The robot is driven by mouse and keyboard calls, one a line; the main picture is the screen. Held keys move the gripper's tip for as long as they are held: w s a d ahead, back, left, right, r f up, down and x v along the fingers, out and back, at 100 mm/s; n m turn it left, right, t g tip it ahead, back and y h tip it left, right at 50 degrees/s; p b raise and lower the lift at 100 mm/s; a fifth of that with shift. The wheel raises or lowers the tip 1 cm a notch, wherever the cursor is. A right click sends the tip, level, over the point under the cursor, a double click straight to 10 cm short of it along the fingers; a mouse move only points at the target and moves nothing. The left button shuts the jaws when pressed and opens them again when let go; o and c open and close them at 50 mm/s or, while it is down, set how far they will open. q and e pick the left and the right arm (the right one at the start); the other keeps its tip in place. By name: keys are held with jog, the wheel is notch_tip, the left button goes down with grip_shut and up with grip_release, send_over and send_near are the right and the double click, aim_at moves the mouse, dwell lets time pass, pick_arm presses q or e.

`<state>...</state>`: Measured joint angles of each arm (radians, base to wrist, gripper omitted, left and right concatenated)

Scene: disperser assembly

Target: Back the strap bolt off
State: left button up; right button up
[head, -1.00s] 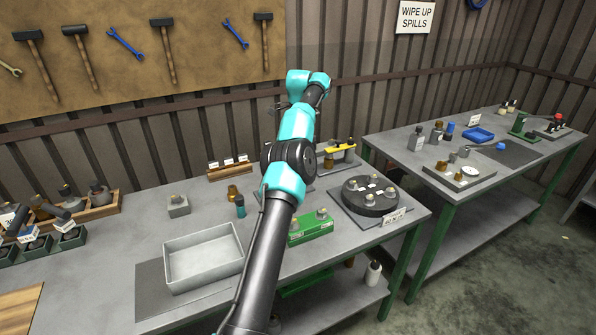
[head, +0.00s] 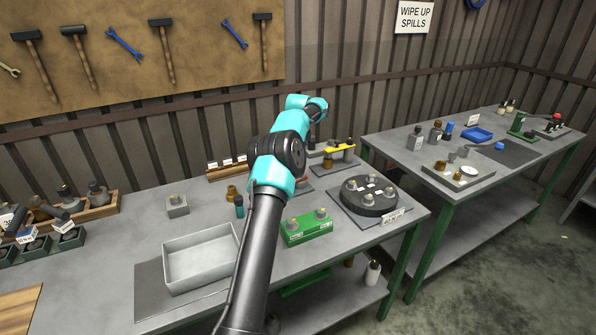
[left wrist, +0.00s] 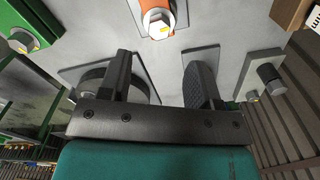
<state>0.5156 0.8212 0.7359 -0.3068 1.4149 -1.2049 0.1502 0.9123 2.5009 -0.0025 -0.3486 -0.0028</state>
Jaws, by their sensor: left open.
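In the left wrist view, a silver hex bolt (left wrist: 158,22) with a yellow mark stands on an orange strap-like part (left wrist: 150,5) at the top edge. I cannot tell for sure that it is the strap bolt. My left gripper (left wrist: 160,82) is open and empty, its two dark fingers spread below that bolt in the picture and apart from it. In the head view my arm hides most of the orange part, and my left gripper is not clear there. My right gripper is in neither view.
A green block (head: 307,227) with bolts, a black round fixture (head: 369,206) and a yellow-barred stand (head: 341,149) are around my arm. An empty grey tray (head: 203,257) is to its left. The bench between the tray and the small grey block (head: 177,205) is clear.

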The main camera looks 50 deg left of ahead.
pick_arm(q)
notch_tip(320, 180, down, 9)
dwell(0.4)
jog(key=c, duration=0.9)
